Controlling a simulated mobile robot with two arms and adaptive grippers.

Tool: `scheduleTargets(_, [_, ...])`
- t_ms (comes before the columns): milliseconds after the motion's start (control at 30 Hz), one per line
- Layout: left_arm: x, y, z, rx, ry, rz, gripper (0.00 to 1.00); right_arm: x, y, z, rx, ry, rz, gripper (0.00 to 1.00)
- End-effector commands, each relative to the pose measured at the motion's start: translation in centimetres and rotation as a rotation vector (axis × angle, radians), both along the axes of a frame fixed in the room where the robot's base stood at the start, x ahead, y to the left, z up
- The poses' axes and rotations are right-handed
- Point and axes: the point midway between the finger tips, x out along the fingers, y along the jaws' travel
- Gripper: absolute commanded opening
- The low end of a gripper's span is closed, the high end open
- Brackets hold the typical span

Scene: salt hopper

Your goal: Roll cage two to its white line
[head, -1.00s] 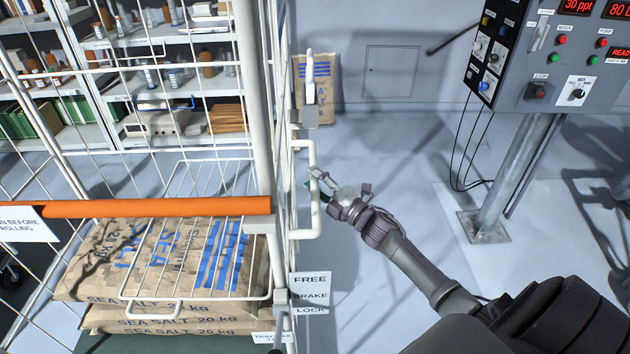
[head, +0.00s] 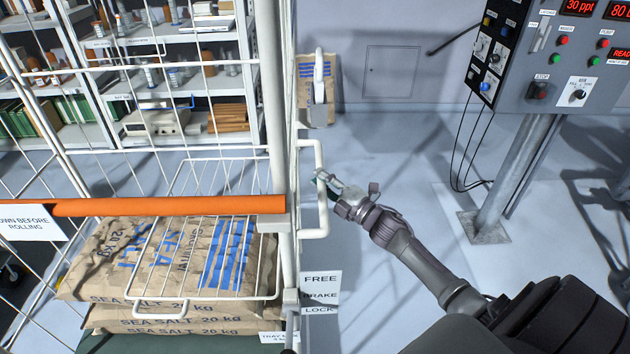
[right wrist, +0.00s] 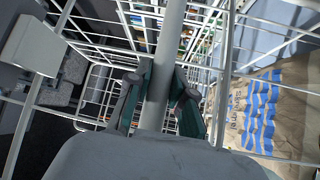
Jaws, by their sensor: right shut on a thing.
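The white wire cage (head: 276,120) stands at the left in the head view, loaded with sea salt sacks (head: 175,262). An orange bar (head: 150,206) crosses its front. No cage number is readable. My right gripper (head: 328,186) is shut on the upright white handle (head: 306,232) on the cage's right side. In the right wrist view the fingers (right wrist: 160,100) close around the upright bar (right wrist: 170,40). I cannot make out a white line on the floor. My left gripper is out of view.
A free/brake/lock sign (head: 321,293) hangs low on the cage. A control console (head: 560,70) on a post (head: 510,170) stands at the right. Shelves (head: 130,140) stand behind the cage. Another salt sack (head: 332,100) leans at the back wall. The floor (head: 400,140) between cage and console is clear.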

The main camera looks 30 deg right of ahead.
Motion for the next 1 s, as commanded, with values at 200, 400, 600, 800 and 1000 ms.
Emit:
scheduleTargets(200, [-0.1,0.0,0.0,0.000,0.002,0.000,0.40,-0.1,-0.6,-0.3,-0.001,0.008,-0.013,0.42])
scheduleTargets(400, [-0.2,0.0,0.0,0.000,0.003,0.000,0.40,0.0,-0.4,-0.1,0.000,0.004,-0.008,0.47])
scheduleTargets(600, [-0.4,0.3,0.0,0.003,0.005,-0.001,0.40,-0.4,-0.4,-0.3,0.001,0.005,-0.007,0.47])
scheduleTargets(800, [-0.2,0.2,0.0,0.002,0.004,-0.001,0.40,-3.5,-1.1,-0.8,0.001,0.008,-0.008,0.47])
scheduleTargets(1000, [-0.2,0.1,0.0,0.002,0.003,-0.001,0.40,-7.7,-2.1,-1.3,-0.001,0.009,-0.010,0.47])
